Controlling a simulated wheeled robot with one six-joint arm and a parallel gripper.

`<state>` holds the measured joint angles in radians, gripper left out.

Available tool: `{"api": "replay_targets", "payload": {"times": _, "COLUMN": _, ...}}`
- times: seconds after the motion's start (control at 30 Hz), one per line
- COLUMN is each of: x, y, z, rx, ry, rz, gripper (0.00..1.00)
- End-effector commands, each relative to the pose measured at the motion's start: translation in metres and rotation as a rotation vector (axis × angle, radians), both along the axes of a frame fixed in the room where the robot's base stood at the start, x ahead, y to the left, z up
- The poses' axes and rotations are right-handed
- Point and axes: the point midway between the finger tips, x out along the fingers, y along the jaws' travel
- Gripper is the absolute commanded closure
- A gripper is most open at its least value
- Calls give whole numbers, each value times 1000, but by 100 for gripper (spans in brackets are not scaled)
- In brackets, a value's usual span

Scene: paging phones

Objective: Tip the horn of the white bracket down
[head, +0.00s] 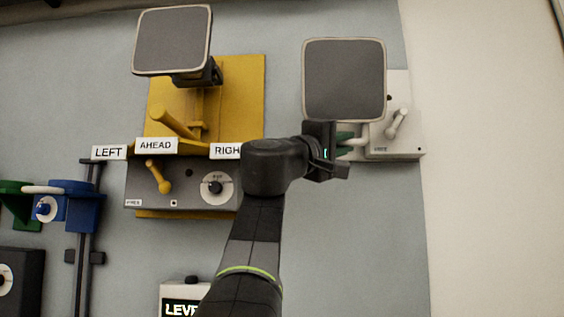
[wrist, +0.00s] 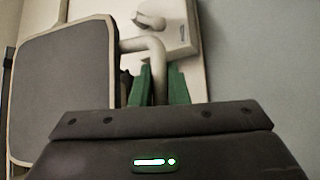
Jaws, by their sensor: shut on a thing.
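The white bracket (head: 405,95) is on the wall at right, with its horn (head: 344,80), a dark square panel with a pale rim, facing out towards me. In the wrist view the horn (wrist: 65,90) fills the left side. A white bent handle (wrist: 150,48) comes from the bracket, and my gripper (wrist: 159,88) has its green fingers on either side of it, shut on it. In the head view my gripper (head: 345,143) is just below the horn; the dark gripper body hides part of the handle.
A white box with a small lever (head: 397,123) sits at the bracket's lower right. The yellow bracket (head: 240,90) with its own horn (head: 172,40) and the LEFT, AHEAD (head: 156,146) and RIGHT labels is to the left. Blue (head: 80,205) and green holders are farther left. The right wall is bare.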

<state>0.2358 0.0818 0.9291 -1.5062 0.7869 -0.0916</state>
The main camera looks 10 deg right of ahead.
Motion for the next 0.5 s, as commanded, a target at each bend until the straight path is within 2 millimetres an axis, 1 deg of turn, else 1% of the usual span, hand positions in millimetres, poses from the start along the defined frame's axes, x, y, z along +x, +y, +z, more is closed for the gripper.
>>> {"api": "replay_targets", "payload": {"times": 0.03, "x": 6, "y": -2, "z": -14, "rx": -5, "ry": -20, "rz": -1, "gripper": 100}}
{"api": "replay_targets", "payload": {"times": 0.3, "x": 28, "y": -8, "z": -27, "rx": -33, "ry": -143, "rz": -3, "gripper": 100}}
{"api": "replay_targets", "payload": {"times": 0.5, "x": 43, "y": -11, "z": -32, "rx": -46, "ry": -199, "rz": -1, "gripper": 100}}
